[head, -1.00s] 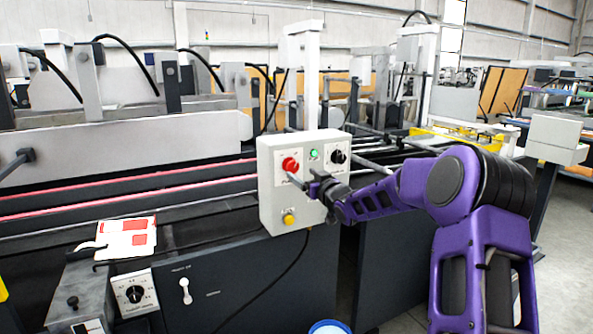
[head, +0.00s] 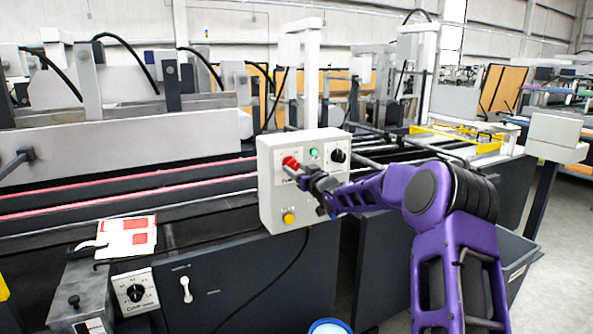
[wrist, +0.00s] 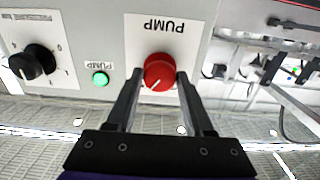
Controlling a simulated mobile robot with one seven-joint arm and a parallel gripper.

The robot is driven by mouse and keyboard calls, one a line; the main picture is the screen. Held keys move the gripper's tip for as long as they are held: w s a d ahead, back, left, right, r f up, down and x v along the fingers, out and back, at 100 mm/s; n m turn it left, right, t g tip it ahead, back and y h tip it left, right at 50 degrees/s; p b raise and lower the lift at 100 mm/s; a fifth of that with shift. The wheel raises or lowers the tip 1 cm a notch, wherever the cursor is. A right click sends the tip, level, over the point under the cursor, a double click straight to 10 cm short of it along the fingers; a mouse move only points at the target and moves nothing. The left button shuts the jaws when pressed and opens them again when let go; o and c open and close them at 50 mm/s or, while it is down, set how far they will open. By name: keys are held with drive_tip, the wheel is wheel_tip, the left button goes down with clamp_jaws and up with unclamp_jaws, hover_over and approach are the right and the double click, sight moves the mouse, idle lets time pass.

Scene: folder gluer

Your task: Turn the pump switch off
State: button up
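The pump switch is a red round knob (wrist: 159,72) under a white plate that reads PUMP upside down in the wrist view. A white mark on it points to the lower left in that view. In the head view the red knob (head: 290,161) sits at the upper left of a light grey control box (head: 270,205). My gripper (wrist: 159,78) is open, with one finger on each side of the knob's near part. Small gaps seem to show between fingers and knob. In the head view my gripper (head: 297,170) partly covers the knob's surroundings.
A green lamp (wrist: 100,79) and a black rotary knob (wrist: 33,62) are beside the red knob. A yellow button (head: 289,218) is low on the box. A lower panel has another black dial (head: 134,293) and a white lever (head: 186,289).

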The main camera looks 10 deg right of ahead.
clamp_jaws()
drive_tip(key=shift+f+n+b, duration=0.15)
drive_tip(key=shift+n+b, duration=0.25)
drive_tip(key=shift+b, duration=0.1)
drive_tip(key=shift+n+b, duration=1)
drive_tip(key=shift+b, duration=0.05)
drive_tip(key=n+b, duration=0.3)
drive_tip(key=n, duration=0.1)
drive_tip(key=shift+n, duration=0.3)
drive_tip(key=n+b, duration=0.2)
drive_tip(key=n, duration=0.1)
drive_tip(key=shift+r+n+b, duration=0.2)
drive_tip(key=shift+n+b, duration=0.1)
drive_tip(key=shift+n, duration=1.4)
drive_tip(key=shift+d, duration=0.1)
